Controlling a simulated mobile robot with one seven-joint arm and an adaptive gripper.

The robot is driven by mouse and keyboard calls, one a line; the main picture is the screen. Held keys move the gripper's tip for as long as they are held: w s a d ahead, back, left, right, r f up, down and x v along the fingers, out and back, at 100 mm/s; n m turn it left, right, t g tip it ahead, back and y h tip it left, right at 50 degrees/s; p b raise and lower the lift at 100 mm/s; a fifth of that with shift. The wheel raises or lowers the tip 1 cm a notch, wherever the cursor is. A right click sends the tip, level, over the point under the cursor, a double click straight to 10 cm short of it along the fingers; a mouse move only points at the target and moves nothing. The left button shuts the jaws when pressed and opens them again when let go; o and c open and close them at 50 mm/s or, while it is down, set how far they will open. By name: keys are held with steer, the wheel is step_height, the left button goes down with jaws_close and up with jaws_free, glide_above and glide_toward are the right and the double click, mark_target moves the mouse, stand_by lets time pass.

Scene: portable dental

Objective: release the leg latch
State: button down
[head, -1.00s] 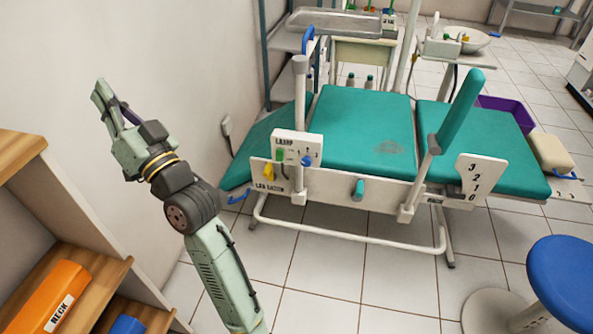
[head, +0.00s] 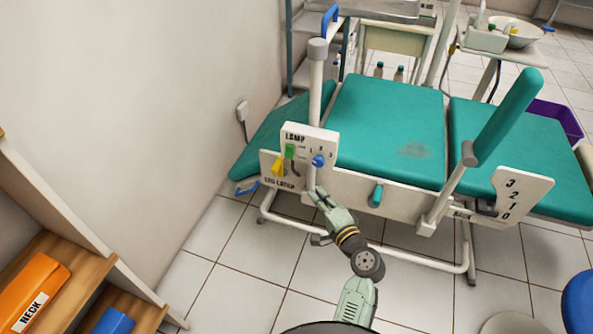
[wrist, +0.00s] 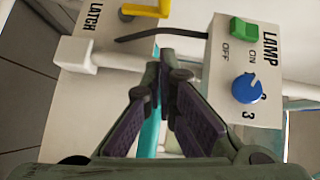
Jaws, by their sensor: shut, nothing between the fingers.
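The leg latch is a yellow lever (head: 277,166) on a cream panel marked LEG LATCH (head: 268,181), at the left of the green dental chair. In the wrist view the yellow lever (wrist: 147,10) shows at the top edge, partly cut off, and the word LATCH is at the upper left. My gripper (head: 316,192) is in front of the chair frame, right of the latch and a little lower. In the wrist view its fingers (wrist: 165,68) are together and empty, apart from the lever.
Close by is the lamp box (head: 309,148) with a green switch (head: 289,151) and a blue knob (head: 318,160); a black cable runs near the latch. A white post (head: 317,75) rises behind the box. A wooden shelf (head: 60,250) stands at the lower left, with floor between.

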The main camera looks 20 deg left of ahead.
steer(key=shift+a, duration=0.1)
steer(key=s+a+p+x, duration=0.2)
steer(key=x, duration=1)
steer(key=shift+w+a, duration=0.25)
steer(key=shift+w, duration=0.1)
steer(key=shift+w+p, duration=0.1)
steer(key=shift+p, duration=0.4)
